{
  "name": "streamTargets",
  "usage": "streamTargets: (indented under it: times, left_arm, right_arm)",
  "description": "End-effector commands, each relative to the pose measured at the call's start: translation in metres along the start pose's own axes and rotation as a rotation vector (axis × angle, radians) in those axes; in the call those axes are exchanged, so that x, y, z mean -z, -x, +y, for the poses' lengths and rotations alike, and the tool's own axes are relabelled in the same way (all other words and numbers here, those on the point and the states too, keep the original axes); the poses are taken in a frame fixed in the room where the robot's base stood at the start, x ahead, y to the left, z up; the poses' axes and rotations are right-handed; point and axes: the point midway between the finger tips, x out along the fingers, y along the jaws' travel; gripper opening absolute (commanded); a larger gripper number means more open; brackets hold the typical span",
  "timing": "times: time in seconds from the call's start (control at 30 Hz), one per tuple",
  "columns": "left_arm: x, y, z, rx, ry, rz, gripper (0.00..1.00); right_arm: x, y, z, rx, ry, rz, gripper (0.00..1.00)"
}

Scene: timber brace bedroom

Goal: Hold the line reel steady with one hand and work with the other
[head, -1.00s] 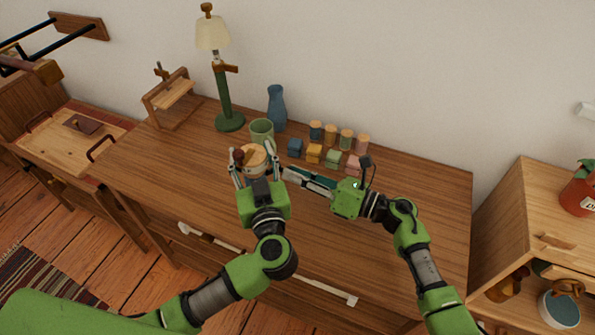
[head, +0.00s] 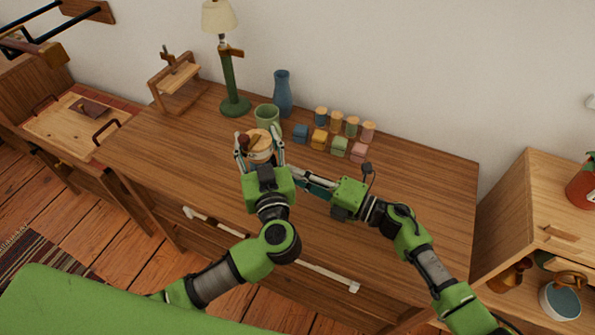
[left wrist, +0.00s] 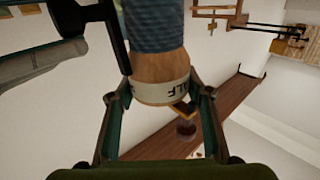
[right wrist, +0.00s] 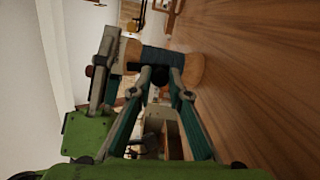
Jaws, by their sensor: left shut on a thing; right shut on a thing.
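The line reel (head: 260,147) is a wooden spool with a pale lettered band and blue-grey line wound on it. It stands near the table's middle, in front of the green cup. My left gripper (head: 260,153) is shut on it, one finger on each side. The left wrist view shows the reel (left wrist: 158,66) between the fingers, with a dark red knob (left wrist: 186,130) by its end. My right gripper (head: 292,174) is low at the reel's right side. In the right wrist view its fingertips (right wrist: 163,78) meet at the blue winding; exactly what they pinch is unclear.
A green cup (head: 267,116), a blue vase (head: 283,93) and a lamp (head: 230,70) stand behind the reel. Several coloured blocks (head: 339,146) and wooden-topped jars (head: 337,123) stand to the right. The wooden table's (head: 420,195) right part is clear.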

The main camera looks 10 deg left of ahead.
Motion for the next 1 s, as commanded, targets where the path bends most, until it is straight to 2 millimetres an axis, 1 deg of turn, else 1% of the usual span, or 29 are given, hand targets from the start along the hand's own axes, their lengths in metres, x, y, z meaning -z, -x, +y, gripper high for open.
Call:
streamTargets:
  times: [0.03,0.3,0.87,0.9,0.93,1.0]
  left_arm:
    - [-0.0030,0.0004,-0.0007,0.001,-0.003,-0.006,0.18]
    - [-0.0031,0.0004,-0.0008,0.002,-0.003,-0.006,0.18]
    - [-0.0031,0.0003,-0.0009,0.002,-0.003,-0.006,0.18]
    - [-0.0031,0.0003,-0.0009,0.002,-0.003,-0.006,0.18]
    - [-0.0032,0.0003,-0.0009,0.002,-0.003,-0.006,0.18]
    - [-0.0032,0.0003,-0.0009,0.002,-0.003,-0.006,0.18]
  right_arm:
    - [0.0008,0.0007,-0.0008,0.002,-0.025,-0.001,0.00]
    - [0.0053,0.0008,-0.0007,0.002,-0.127,-0.001,0.00]
    - [0.0069,0.0006,-0.0006,0.001,-0.157,-0.001,0.00]
    - [0.0070,0.0005,-0.0006,0.001,-0.157,-0.001,0.25]
    - [0.0070,0.0005,-0.0006,0.001,-0.157,-0.001,0.32]
    - [0.0071,0.0005,-0.0005,0.001,-0.156,-0.001,0.34]
